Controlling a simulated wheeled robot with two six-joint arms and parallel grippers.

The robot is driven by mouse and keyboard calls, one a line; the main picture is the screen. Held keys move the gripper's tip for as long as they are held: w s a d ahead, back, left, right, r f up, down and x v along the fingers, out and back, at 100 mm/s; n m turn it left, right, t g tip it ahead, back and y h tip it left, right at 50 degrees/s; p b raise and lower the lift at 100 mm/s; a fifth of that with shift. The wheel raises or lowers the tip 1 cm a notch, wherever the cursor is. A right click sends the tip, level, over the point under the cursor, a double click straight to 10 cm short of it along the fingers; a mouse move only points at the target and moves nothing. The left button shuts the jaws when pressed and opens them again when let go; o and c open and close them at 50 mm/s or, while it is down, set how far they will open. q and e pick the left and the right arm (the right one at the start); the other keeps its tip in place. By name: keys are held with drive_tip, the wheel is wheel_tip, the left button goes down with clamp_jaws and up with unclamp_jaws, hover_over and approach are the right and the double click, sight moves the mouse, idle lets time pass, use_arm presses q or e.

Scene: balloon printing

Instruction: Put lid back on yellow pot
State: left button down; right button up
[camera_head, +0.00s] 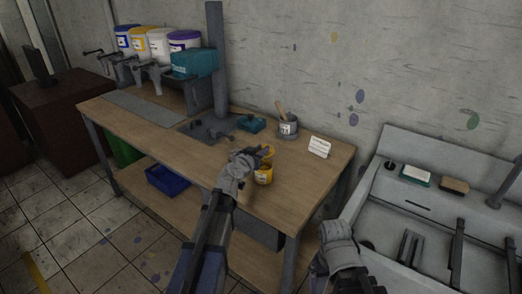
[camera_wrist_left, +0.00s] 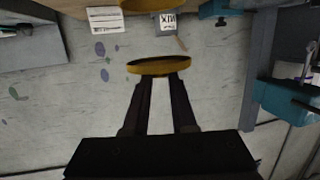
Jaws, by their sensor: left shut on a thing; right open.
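The yellow pot (camera_head: 263,177) stands on the workbench near its front right edge. A yellow lid (camera_wrist_left: 158,67) is between the fingertips of my left gripper (camera_wrist_left: 160,78) in the left wrist view, where the picture is upside down. My left gripper (camera_head: 258,155) is shut on the lid, just above the pot in the head view, and partly hides both. The edge of the pot shows at the top of the wrist view (camera_wrist_left: 172,3), apart from the lid. My right gripper (camera_head: 336,258) is open and empty, low right, off the bench.
A grey pot with a brush (camera_head: 288,130), a small teal box (camera_head: 251,123) and a white card (camera_head: 319,147) stand behind on the workbench (camera_head: 290,190). Several ink buckets (camera_head: 160,43) are at the back left.

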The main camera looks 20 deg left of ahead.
use_arm(q)
drive_tip(key=shift+f+b, duration=2.55)
drive_tip(key=shift+f, duration=0.2)
drive_tip(key=shift+f, duration=0.15)
drive_tip(key=shift+c, duration=0.8)
unclamp_jaws()
drive_tip(key=shift+r+p, duration=3.4)
drive_tip(key=shift+r, duration=0.2)
drive_tip(key=shift+f, duration=0.1)
